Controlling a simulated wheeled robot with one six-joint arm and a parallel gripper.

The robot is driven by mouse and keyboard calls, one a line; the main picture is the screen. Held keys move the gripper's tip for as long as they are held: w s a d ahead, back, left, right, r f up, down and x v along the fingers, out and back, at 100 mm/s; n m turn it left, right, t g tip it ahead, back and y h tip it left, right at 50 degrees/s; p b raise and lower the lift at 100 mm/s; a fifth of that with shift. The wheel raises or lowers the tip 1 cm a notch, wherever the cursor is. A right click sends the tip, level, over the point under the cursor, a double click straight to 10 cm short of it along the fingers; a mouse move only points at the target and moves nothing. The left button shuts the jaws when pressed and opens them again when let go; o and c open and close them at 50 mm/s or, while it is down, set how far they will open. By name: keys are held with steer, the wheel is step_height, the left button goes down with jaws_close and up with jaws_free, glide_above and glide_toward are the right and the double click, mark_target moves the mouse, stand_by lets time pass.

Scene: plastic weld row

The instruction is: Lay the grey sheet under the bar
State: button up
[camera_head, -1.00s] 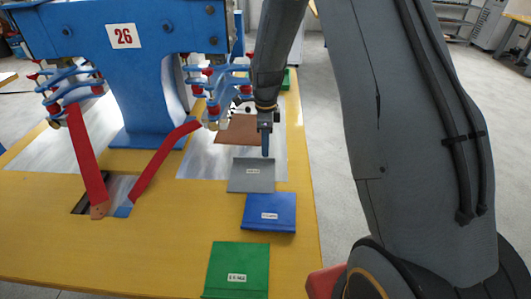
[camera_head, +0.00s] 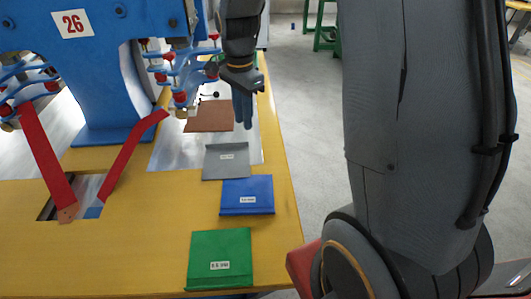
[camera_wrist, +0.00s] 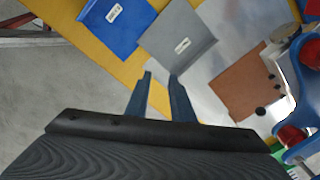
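The grey sheet (camera_head: 226,163), with a small white label, lies flat, partly over the metal plate (camera_head: 172,156) and the yellow table. It also shows in the wrist view (camera_wrist: 178,42). My gripper (camera_head: 243,123) is above the table beyond the sheet's far right corner in the head view. In the wrist view my gripper (camera_wrist: 160,76) has its two blue fingers apart, with nothing between them; the tips appear near the sheet's edge, not holding it. The blue machine (camera_head: 92,75) marked 26 stands at left; I cannot clearly pick out its bar.
A blue sheet (camera_head: 247,192) and a green sheet (camera_head: 220,258) lie nearer on the yellow table (camera_head: 130,250). A brown sheet (camera_head: 211,115) lies farther off on the metal. Blue clamps with red knobs (camera_head: 182,97) and red strips (camera_head: 45,157) crowd the machine side.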

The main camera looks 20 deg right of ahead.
steer(key=s+n, duration=1.4)
steer(key=s, duration=0.3)
steer(key=shift+s+f+n, duration=0.25)
steer(key=shift+f+n, duration=0.05)
steer(key=shift+s, duration=0.1)
steer(key=shift+c, duration=0.2)
